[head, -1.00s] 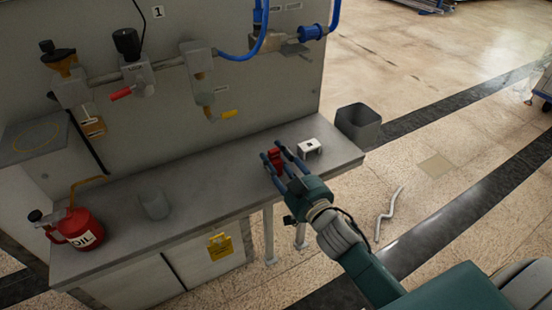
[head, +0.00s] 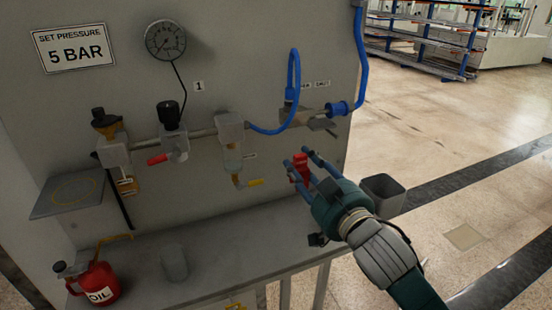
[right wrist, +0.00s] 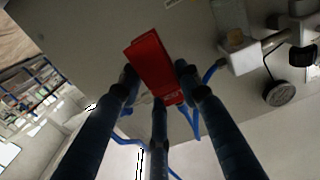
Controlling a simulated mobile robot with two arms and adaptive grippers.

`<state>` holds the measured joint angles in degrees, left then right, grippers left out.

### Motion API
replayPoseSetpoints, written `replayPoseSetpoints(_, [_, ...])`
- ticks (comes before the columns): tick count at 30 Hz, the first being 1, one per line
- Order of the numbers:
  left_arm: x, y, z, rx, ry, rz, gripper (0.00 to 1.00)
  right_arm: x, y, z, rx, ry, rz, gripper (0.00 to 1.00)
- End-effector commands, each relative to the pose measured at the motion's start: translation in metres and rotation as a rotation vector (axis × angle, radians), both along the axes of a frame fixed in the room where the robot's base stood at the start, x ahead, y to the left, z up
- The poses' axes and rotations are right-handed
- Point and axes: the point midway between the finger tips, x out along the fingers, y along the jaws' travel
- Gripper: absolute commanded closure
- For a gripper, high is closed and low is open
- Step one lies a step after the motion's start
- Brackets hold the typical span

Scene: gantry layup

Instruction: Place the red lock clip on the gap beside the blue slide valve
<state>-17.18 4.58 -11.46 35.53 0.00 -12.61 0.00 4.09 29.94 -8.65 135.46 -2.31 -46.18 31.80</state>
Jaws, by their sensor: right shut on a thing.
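The red lock clip (head: 300,170) is held between the fingers of my right gripper (head: 298,160), in the air above the bench and in front of the panel. In the right wrist view the clip (right wrist: 154,68) sits between the dark fingers. The blue slide valve (head: 340,108) is at the right end of the pipe on the panel, above and to the right of the clip. A small grey block (head: 296,117) is left of it; I cannot make out the gap clearly. The clip is apart from the valve. My left gripper is not in view.
A blue hose (head: 293,75) loops above the pipe. Valves, a regulator with a red lever (head: 157,159) and a gauge (head: 165,40) are further left. A red oil can (head: 97,284) and a grey cup (head: 174,262) stand on the bench. A grey bin (head: 384,194) is right of it.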

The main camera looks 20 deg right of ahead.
Motion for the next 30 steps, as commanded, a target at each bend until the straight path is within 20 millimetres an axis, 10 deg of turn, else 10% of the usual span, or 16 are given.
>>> replayPoseSetpoints(8, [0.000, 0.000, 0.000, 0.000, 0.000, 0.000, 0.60, -0.018, 0.012, -0.026, 0.007, 0.010, 0.001, 0.92])
replayPoseSetpoints(18, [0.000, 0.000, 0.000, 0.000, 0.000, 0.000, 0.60, -0.097, 0.034, -0.096, 0.007, 0.011, -0.064, 0.92])
replayPoseSetpoints(30, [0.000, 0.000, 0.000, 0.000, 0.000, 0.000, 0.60, -0.131, 0.037, -0.112, -0.001, -0.002, -0.101, 0.92])
